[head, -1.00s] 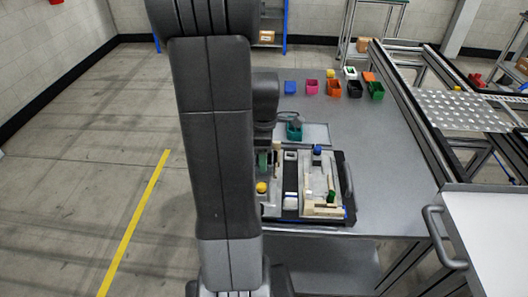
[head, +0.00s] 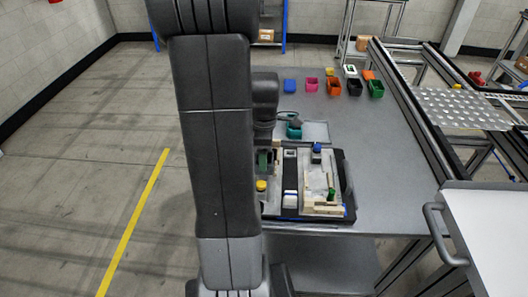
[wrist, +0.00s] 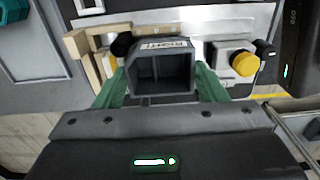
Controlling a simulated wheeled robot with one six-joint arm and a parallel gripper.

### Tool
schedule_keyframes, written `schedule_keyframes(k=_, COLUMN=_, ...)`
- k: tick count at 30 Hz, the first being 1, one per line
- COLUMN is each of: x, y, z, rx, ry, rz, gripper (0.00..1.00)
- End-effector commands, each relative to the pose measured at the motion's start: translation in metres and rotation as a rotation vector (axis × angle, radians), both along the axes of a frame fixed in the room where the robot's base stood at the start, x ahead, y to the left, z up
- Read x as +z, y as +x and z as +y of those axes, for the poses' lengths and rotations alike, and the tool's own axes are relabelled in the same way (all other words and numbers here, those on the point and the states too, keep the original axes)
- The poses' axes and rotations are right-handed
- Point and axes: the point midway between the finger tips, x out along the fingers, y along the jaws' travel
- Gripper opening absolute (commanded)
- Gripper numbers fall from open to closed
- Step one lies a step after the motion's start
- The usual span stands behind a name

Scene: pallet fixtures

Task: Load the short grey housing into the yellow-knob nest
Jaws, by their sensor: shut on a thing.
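A dark grey, box-shaped housing (wrist: 160,72) with open pockets and a white printed label sits between the green fingers of my gripper (wrist: 161,82) in the wrist view. The fingers are shut on its two sides. The yellow knob (wrist: 244,64) is just to the right of the housing, on a light block of the nest. The nest's pale metal plate (wrist: 205,24) lies behind the housing. In the head view, my gripper (head: 264,160) is just above the yellow knob (head: 261,185), partly hidden by my arm. Whether the housing touches the nest floor cannot be told.
Pale wooden strips (wrist: 84,55) and a black round part (wrist: 122,44) stand left of the housing. A second nest with a blue knob (head: 317,148) and a green part (head: 331,193) lies to the right. Several coloured bins, including a pink one (head: 311,84), stand at the back.

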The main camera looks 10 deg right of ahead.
Motion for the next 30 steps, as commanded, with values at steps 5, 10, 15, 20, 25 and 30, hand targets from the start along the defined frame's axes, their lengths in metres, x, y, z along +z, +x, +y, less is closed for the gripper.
schedule_keyframes(k=5, x=-0.007, y=0.000, z=0.000, rx=0.000, ry=0.000, rz=0.000, gripper=0.41)
schedule_keyframes(k=10, x=-0.007, y=0.000, z=0.000, rx=0.000, ry=0.000, rz=0.000, gripper=0.82)
schedule_keyframes(k=15, x=-0.007, y=0.001, z=0.000, rx=0.000, ry=-0.001, rz=-0.002, gripper=0.90)
schedule_keyframes(k=20, x=-0.008, y=0.001, z=0.000, rx=0.000, ry=-0.001, rz=-0.003, gripper=0.90)
schedule_keyframes(k=25, x=-0.003, y=0.002, z=0.000, rx=0.000, ry=0.000, rz=-0.005, gripper=0.90)
schedule_keyframes(k=30, x=0.023, y=0.001, z=0.000, rx=0.000, ry=-0.002, rz=-0.009, gripper=0.90)
